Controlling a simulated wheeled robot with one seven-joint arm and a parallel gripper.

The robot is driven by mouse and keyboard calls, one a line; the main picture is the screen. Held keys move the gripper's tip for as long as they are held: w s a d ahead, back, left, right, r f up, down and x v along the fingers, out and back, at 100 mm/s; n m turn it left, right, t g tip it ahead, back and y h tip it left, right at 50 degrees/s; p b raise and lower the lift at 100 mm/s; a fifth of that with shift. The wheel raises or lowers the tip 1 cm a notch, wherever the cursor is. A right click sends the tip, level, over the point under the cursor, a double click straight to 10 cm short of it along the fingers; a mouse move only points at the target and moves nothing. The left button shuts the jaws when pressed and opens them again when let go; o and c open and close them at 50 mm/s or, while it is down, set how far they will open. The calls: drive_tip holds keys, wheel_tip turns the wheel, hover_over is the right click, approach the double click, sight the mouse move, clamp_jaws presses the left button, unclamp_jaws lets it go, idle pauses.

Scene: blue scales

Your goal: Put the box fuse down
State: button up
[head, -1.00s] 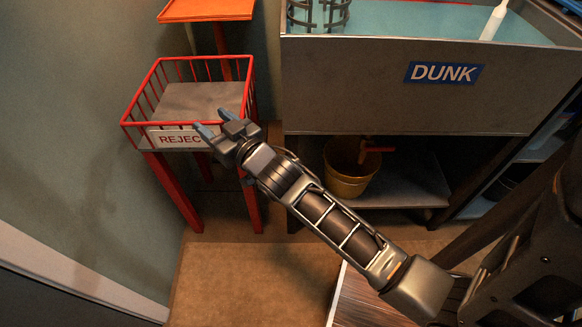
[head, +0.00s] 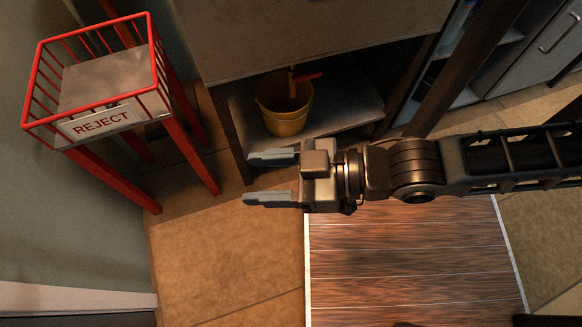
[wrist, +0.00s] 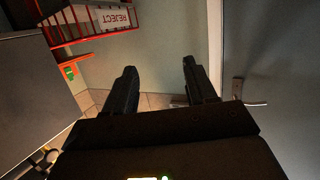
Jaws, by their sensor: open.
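I cannot make out a box fuse in any view. My gripper (head: 249,179) is open, its two fingers apart and pointing left, with nothing between them in the head view. The wrist view also shows my gripper (wrist: 159,68) with its fingers spread and empty. The red-railed reject basket (head: 152,84) stands on red legs at the upper left, apart from my fingers. Its grey floor looks bare in the part I see. The basket also shows in the wrist view (wrist: 75,31), at the upper left with its REJECT sign upside down.
A yellow bucket (head: 285,118) stands on the low shelf (head: 345,112) beyond my gripper. A wooden platform with white edges (head: 410,265) lies below my arm. The tan floor (head: 215,270) to the left is clear. A wall (head: 40,210) borders the left side.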

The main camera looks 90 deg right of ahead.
drive_tip(key=shift+n+g+y, duration=0.3)
drive_tip(key=shift+y, duration=0.1)
drive_tip(key=s+r, duration=0.1)
drive_tip(key=s, duration=0.1)
drive_tip(key=s+a+r, duration=0.1)
drive_tip(key=r, duration=0.1)
drive_tip(key=shift+s, duration=0.4)
wheel_tip(320, 180, up, 15)
drive_tip(key=p, duration=1.5)
drive_tip(key=shift+r, duration=0.2)
